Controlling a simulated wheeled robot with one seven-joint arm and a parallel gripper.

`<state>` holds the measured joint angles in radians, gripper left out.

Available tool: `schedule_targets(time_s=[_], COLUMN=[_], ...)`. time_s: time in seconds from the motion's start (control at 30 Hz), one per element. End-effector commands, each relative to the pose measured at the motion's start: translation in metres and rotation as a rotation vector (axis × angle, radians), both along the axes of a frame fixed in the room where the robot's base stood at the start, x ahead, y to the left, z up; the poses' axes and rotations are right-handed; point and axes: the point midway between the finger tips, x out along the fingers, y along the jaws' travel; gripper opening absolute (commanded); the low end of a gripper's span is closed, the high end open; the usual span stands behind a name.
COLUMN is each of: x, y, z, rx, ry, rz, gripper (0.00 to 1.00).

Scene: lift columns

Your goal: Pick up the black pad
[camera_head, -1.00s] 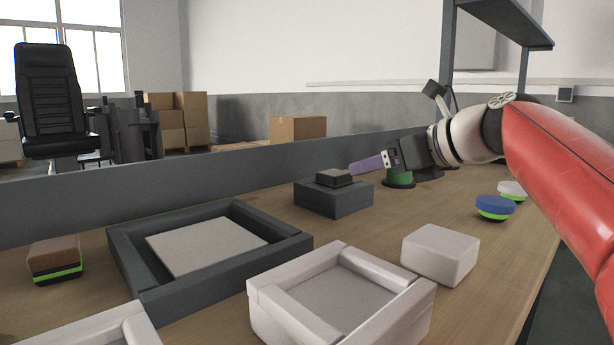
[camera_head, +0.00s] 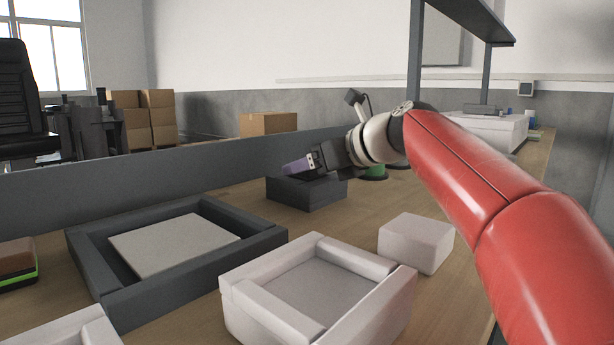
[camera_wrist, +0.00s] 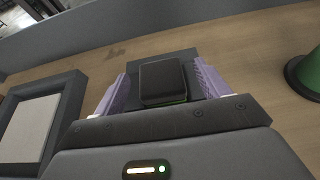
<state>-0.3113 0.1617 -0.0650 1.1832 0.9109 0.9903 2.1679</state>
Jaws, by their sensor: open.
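The black pad (camera_wrist: 162,81) sits on top of a dark grey block (camera_wrist: 183,59) in the wrist view, with a thin green edge at its near side. My gripper (camera_wrist: 161,80) is open, with one purple finger on each side of the pad and a gap showing on the right. I cannot tell whether either finger touches it. In the head view, my gripper (camera_head: 297,166) is over the dark grey block (camera_head: 306,193) and hides the pad there.
A dark grey tray (camera_head: 262,245) with a light panel lies left of the block. A white tray (camera_head: 392,300) and a white block (camera_head: 416,243) stand in front. A green round object (camera_head: 376,172) is just behind my wrist. A brown-topped block (camera_head: 17,262) is at far left.

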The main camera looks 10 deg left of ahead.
Motion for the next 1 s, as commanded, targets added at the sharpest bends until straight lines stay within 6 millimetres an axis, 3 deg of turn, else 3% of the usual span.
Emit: schedule_targets(time_s=[0.03,0.47,0.77,1.0], x=[0.0,0.0,0.0,0.0], y=[0.0,0.0,0.0,0.0], z=[0.0,0.0,0.003,0.03], rx=[0.0,0.0,0.001,0.002], ry=[0.0,0.0,-0.001,-0.003], rz=[0.0,0.0,0.0,0.001], gripper=[0.72,0.17,0.17,0.17])
